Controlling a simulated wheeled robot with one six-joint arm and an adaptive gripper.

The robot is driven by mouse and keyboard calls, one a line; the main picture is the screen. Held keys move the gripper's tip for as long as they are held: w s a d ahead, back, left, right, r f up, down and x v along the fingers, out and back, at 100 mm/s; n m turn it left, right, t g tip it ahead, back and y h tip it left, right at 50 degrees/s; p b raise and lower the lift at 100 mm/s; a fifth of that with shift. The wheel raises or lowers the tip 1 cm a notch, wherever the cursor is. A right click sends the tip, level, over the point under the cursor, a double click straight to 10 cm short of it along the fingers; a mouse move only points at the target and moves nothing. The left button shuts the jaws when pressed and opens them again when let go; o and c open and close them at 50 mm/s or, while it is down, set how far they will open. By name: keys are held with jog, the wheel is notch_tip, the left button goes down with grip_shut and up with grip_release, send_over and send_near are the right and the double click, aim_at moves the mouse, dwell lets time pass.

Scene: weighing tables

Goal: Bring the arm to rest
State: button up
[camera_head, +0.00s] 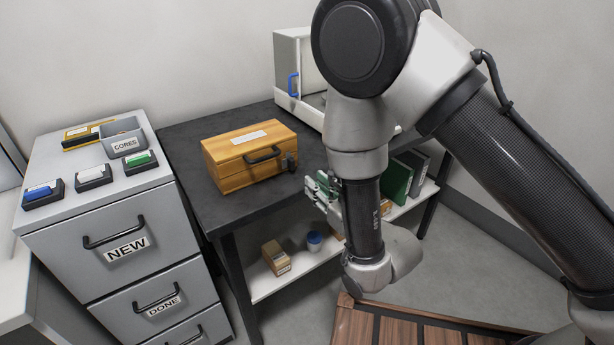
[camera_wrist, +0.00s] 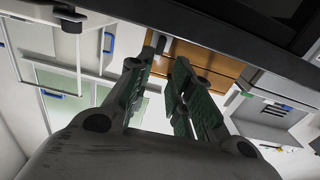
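My arm reaches in from the right in the head view, bent with its wrist hanging in front of the dark table (camera_head: 188,140). My gripper (camera_head: 322,190) is near the table's front right, partly hidden by my wrist, to the right of the wooden box.
The wooden box (camera_head: 225,155) stands on the table, with a white open-fronted case (camera_head: 289,55) behind. A grey drawer cabinet (camera_head: 75,265) is left. The lower shelf (camera_head: 290,278) holds small boxes, a blue-topped cup (camera_head: 314,241) and a green binder (camera_head: 397,182).

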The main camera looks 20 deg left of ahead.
jog(key=shift+s+d, duration=0.35)
jog(key=shift+d, duration=0.1)
